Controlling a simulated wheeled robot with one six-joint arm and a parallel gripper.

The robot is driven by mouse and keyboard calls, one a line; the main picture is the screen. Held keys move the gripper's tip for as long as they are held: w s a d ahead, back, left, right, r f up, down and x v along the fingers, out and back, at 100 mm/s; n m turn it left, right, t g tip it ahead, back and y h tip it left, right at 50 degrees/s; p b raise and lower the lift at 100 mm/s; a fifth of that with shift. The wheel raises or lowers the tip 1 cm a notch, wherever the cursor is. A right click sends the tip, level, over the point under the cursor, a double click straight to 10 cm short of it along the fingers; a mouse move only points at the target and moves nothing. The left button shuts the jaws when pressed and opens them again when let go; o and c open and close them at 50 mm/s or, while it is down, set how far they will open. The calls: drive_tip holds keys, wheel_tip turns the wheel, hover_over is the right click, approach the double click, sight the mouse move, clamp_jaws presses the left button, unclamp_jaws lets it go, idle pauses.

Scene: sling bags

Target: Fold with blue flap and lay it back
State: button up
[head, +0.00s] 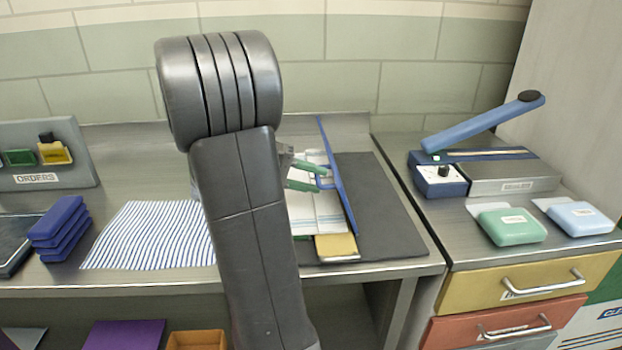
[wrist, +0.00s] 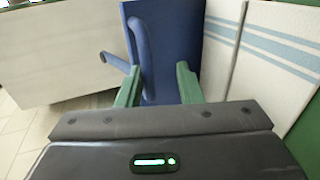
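The blue flap (head: 343,190) stands steeply raised, seen nearly edge-on in the head view. It also fills the upper middle of the wrist view (wrist: 170,40), where its blue handle (wrist: 118,63) juts to the left. My gripper (head: 306,176) is at the handle, left of the flap. In the wrist view its green fingers (wrist: 158,86) are apart, with the handle close to the left finger; contact is unclear. A white cloth with blue stripes (head: 300,215) lies left of the flap, partly hidden by my arm.
A dark mat (head: 385,215) lies right of the flap. A striped sheet (head: 150,235) and stacked blue pieces (head: 60,226) lie left. A blue-handled sealer (head: 480,165) stands on the right counter.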

drive_tip(key=shift+a+r, duration=0.1)
drive_tip(key=shift+r, duration=0.05)
drive_tip(key=v, duration=1.3)
drive_tip(key=shift+a, duration=0.3)
drive_tip(key=shift+s, duration=0.1)
drive_tip(key=shift+c, duration=0.3)
